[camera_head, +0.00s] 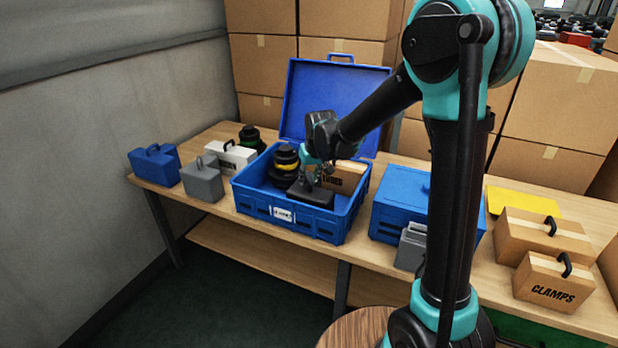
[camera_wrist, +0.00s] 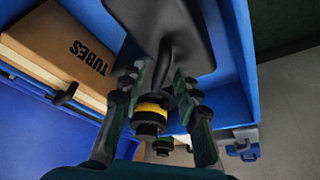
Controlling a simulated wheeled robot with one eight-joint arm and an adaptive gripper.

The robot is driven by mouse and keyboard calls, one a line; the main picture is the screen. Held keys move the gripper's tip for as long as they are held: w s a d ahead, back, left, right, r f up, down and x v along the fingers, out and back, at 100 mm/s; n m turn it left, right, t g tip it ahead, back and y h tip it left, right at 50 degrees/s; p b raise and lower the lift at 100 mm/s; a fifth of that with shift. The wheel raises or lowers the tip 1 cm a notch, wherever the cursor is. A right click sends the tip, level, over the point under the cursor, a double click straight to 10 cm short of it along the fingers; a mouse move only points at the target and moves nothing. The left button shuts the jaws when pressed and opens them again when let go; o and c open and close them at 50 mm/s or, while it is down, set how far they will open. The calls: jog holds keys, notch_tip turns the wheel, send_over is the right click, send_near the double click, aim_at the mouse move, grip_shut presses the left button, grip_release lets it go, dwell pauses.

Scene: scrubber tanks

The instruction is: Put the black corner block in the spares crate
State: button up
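The black corner block (camera_head: 311,195) lies inside an open blue crate (camera_head: 340,225), towards its front. The crate has a small white label on its front, too small to read surely, and a raised lid behind. My gripper (camera_head: 313,180) is low inside the crate, just over the block. In the wrist view the block (camera_wrist: 190,30) has its handle between the fingers of my gripper (camera_wrist: 156,85). The fingers are apart, with gaps visible on both sides of the handle. A black and yellow round part (camera_head: 284,166) and a cardboard TUBES box (camera_head: 345,178) are also in the crate.
Left of the crate stand a blue case (camera_head: 155,166), a grey box (camera_head: 202,181), a white box (camera_head: 233,155) and a green-black part (camera_head: 250,138). Right are a closed blue crate (camera_head: 399,205), a grey block (camera_head: 409,248) and a CLAMPS box (camera_head: 553,283). Cardboard stacks stand behind.

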jog(key=shift+r, duration=0.1)
jog(key=v, duration=1.2)
jog(key=shift+d, duration=0.1)
dwell(0.3)
jog(key=shift+s, duration=0.1)
dwell(0.6)
